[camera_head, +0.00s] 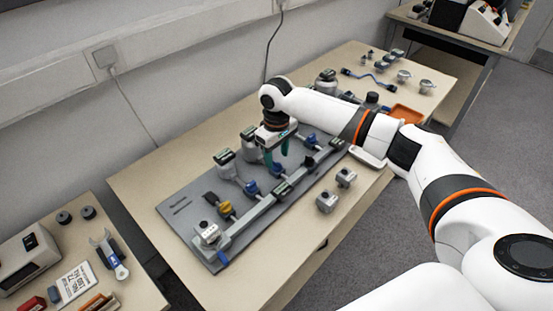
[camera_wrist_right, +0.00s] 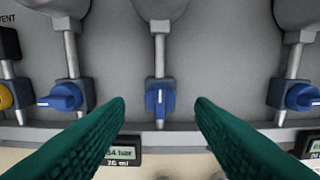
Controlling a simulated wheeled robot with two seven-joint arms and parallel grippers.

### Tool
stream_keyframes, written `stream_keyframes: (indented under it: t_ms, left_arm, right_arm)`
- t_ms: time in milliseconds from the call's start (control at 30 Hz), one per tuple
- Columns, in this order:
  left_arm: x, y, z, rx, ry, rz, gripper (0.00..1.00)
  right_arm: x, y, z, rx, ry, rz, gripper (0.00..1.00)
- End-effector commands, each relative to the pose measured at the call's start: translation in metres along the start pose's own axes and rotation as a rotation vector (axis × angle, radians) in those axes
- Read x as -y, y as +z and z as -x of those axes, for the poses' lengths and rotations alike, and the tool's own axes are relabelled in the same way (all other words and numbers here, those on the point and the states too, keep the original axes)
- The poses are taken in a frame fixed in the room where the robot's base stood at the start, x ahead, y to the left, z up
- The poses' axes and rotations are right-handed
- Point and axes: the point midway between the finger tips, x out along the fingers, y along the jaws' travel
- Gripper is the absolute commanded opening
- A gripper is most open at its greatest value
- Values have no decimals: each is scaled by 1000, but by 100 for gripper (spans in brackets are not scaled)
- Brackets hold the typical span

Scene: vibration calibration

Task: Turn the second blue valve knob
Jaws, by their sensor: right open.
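Three blue valve knobs stand in a row on the grey panel (camera_head: 186,211). The second blue knob (camera_wrist_right: 160,101) is centred in the right wrist view, its handle pointing along its pipe, upright in the picture. The first blue knob (camera_wrist_right: 62,97) and the third blue knob (camera_wrist_right: 302,97) have handles turned sideways. In the head view the first blue knob (camera_head: 251,188) and the third (camera_head: 311,140) flank my right gripper (camera_head: 277,154). Its green fingers are open, apart on either side of the second knob, with no contact visible. My left gripper is not in view.
A yellow knob (camera_head: 225,208) sits left of the blue ones. Upright gauges (camera_head: 225,162) stand behind the knobs. Loose grey fittings (camera_head: 327,201) lie in front of the panel. An orange tray (camera_head: 405,114) lies at right. The table's front left is clear.

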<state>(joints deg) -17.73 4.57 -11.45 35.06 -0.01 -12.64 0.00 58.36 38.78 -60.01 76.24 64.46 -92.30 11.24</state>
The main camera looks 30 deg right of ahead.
Motion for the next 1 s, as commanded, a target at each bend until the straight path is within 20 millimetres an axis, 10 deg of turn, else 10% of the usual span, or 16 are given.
stream_keyframes:
  t_ms: [533, 800, 1000]
  left_arm:
    - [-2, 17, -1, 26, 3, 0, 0]
    - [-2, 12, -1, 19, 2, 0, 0]
    - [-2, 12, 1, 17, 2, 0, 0]
  right_arm:
    - [0, 0, -24, 1, 0, 0, 49]
    - [0, 0, -24, 1, -1, 0, 5]
    - [0, 0, -23, 1, 0, 11, 5]
